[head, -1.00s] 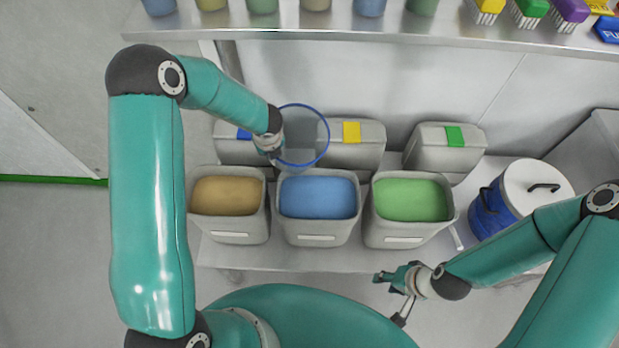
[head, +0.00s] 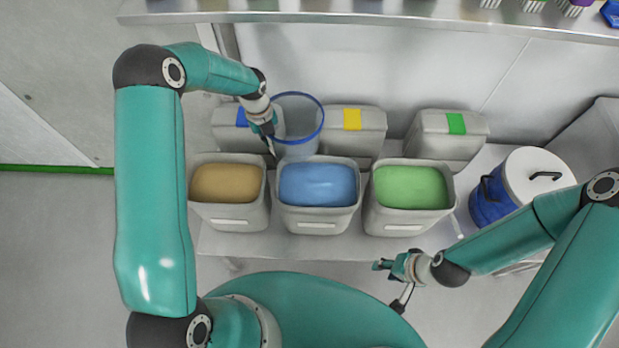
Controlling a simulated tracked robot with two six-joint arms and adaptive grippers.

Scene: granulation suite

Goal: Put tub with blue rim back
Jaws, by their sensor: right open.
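The tub with blue rim (head: 300,120) is clear and round. It is above the back part of the bench, behind the bin of blue powder and in front of the closed containers. My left gripper (head: 270,146) is at the tub's left side and appears shut on it; the exact contact is hard to see. The tub's mouth faces up and toward me. Whether its base touches anything is hidden by the blue powder bin. My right gripper (head: 391,281) is open and empty, in front of the bench's near edge.
Open bins of tan (head: 228,223), blue (head: 318,226) and green powder (head: 408,229) stand along the front. Closed containers with blue, yellow (head: 365,126) and green labels (head: 445,135) stand behind. A blue drum (head: 490,203) is at right. A metal shelf (head: 380,17) runs above.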

